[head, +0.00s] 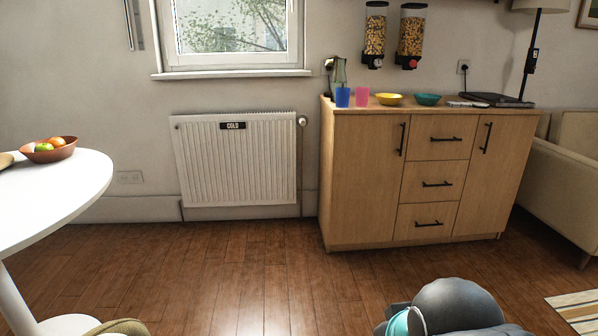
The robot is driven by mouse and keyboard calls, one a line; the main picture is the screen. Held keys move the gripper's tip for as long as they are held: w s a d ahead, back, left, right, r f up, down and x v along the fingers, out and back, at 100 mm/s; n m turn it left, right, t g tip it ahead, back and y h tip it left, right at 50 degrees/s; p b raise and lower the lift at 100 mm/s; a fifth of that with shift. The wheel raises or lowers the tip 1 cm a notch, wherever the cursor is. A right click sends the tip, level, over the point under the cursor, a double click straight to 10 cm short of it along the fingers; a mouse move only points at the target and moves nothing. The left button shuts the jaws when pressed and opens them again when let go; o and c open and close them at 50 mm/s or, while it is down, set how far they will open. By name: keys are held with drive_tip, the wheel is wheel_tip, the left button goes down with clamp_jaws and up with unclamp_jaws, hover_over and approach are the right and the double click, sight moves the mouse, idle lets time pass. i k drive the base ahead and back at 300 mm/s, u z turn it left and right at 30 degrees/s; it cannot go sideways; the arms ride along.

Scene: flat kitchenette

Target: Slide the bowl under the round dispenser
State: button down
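Two wall dispensers filled with cereal-like pieces hang above the wooden cabinet: a left dispenser (375,35) and a right dispenser (411,37) with a red knob. I cannot tell for sure from here which is the round one. A yellow bowl (389,99) stands on the cabinet top, below and between the dispensers. A teal bowl (428,99) stands to its right, a little right of the right dispenser. Both bowls are upright and apart. My gripper is not in view; only a grey and teal part of my arm shows at the bottom right.
On the wooden cabinet (430,185), a blue cup (342,97) and a pink cup (362,96) stand left of the yellow bowl. A dark flat laptop-like object (497,99) and a lamp (532,55) are at right. The wooden floor (270,270) before the cabinet is clear.

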sight(385, 99)
drive_tip(key=i, duration=2.95)
drive_tip(key=z, duration=1.7)
